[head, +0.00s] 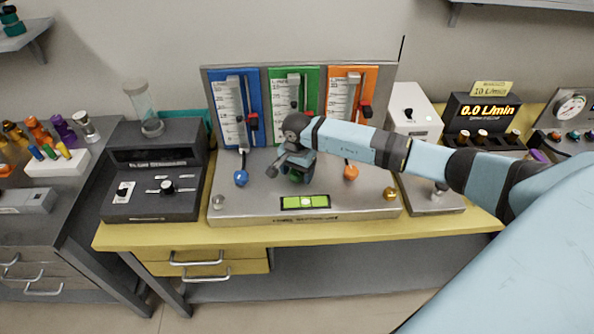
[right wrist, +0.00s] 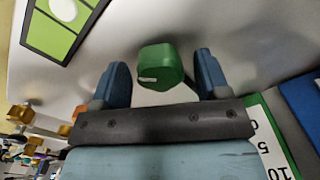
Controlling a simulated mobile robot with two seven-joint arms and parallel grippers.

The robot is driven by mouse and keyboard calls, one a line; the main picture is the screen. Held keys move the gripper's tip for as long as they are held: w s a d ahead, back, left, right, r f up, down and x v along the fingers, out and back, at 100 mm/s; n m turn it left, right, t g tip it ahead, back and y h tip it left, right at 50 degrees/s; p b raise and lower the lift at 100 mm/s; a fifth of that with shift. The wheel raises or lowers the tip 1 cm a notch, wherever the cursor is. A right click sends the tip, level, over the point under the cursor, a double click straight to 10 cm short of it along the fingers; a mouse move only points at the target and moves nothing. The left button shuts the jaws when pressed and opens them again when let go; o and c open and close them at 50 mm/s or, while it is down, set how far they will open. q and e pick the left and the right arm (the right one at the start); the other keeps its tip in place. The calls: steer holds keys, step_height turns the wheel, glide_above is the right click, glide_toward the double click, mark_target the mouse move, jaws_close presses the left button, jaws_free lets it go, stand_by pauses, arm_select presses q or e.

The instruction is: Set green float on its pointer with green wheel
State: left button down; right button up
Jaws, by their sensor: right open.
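The green wheel (right wrist: 160,66) is a small green knob on the grey metal base. In the right wrist view it sits between the two blue fingers of my open right gripper (right wrist: 161,75), with a gap on each side. In the head view my right gripper (head: 287,167) is in front of the green panel (head: 308,82) and covers most of the green wheel (head: 296,177). The green panel's scale and tube (head: 293,84) show at the top. A red pointer (head: 309,114) shows beside the wrist. I cannot make out the green float; my wrist hides the lower tube.
The blue wheel (head: 241,178) is left of my gripper and the orange wheel (head: 351,172) is right of it. A green level (head: 305,202) lies in front on the metal base (head: 240,212). A display (head: 487,110) at right reads 0.0 L/min.

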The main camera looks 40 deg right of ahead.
steer(key=c, duration=0.9)
steer(key=shift+m, duration=0.4)
steer(key=m+b, duration=0.1)
steer(key=m, duration=0.1)
steer(key=shift+d+m, duration=0.1)
steer(key=shift+m, duration=0.3)
steer(key=m+b, duration=0.1)
steer(key=m, duration=0.2)
steer(key=shift+m, duration=0.4)
steer(key=m+b, duration=0.1)
steer(key=m, duration=0.3)
steer(key=shift+s, duration=0.15)
steer(key=shift+m, duration=1.2)
